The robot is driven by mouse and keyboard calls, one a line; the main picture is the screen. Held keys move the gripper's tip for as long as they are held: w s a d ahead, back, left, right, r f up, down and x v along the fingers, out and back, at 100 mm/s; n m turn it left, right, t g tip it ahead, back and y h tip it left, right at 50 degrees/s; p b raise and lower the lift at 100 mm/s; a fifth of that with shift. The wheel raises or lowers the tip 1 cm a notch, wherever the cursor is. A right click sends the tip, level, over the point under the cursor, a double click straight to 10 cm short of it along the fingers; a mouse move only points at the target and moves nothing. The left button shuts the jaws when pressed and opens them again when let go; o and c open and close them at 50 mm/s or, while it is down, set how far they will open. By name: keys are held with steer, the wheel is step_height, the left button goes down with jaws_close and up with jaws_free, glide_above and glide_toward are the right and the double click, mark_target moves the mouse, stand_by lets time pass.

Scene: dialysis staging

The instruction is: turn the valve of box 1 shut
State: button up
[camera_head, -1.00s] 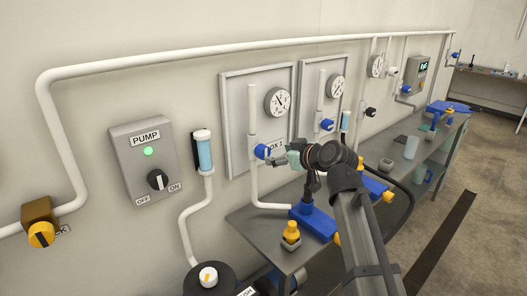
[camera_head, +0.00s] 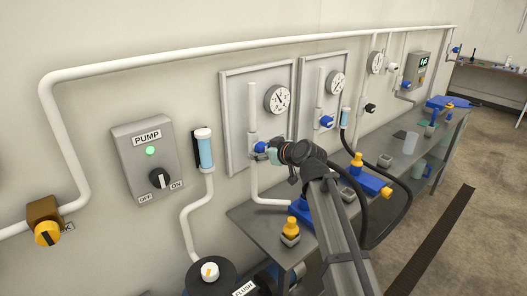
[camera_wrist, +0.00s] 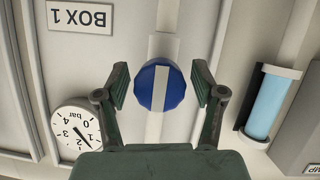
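The box 1 valve is a round blue knob (camera_wrist: 160,88) with a white stripe, on a vertical white pipe. In the wrist view, which is upside down, the stripe runs along the pipe. In the head view the knob (camera_head: 261,147) is partly hidden by my gripper (camera_head: 274,152). My gripper (camera_wrist: 159,84) is open, with one finger on each side of the knob and gaps showing on both sides. I cannot tell how deep the fingertips reach around it. The BOX 1 label (camera_wrist: 80,17) and a pressure gauge (camera_wrist: 75,134) are on the same panel.
A second panel with a blue valve (camera_head: 326,122) is to the right. A blue cartridge (camera_wrist: 267,103) on the wall and the pump switch box (camera_head: 147,160) are to the left in the head view. A grey bench (camera_head: 262,222) with blue equipment stands below.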

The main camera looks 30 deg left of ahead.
steer(key=c, duration=0.8)
steer(key=shift+o, duration=0.2)
steer(key=shift+b, duration=0.3)
steer(key=shift+f+m+g+y+b, duration=0.1)
steer(key=shift+m+g+y+b, duration=0.2)
steer(key=shift+m+g+b, duration=0.6)
steer(key=m+g+y+b, duration=0.1)
steer(key=m+g+b, duration=0.1)
steer(key=m+b, duration=0.1)
steer(key=shift+m, duration=0.6)
steer(key=m+g+y+b, duration=0.1)
steer(key=m, duration=0.1)
steer(key=m+b, duration=0.1)
steer(key=m, duration=0.1)
steer(key=shift+g+y, duration=0.4)
steer(key=shift+s+r+m+g+y+b, duration=0.1)
steer(key=shift+r+m+g+y+b, duration=0.2)
steer(key=shift+m, duration=0.45)
steer(key=shift+m+y+b, duration=0.1)
steer(key=shift+m+y, duration=0.3)
steer(key=shift+m, duration=0.35)
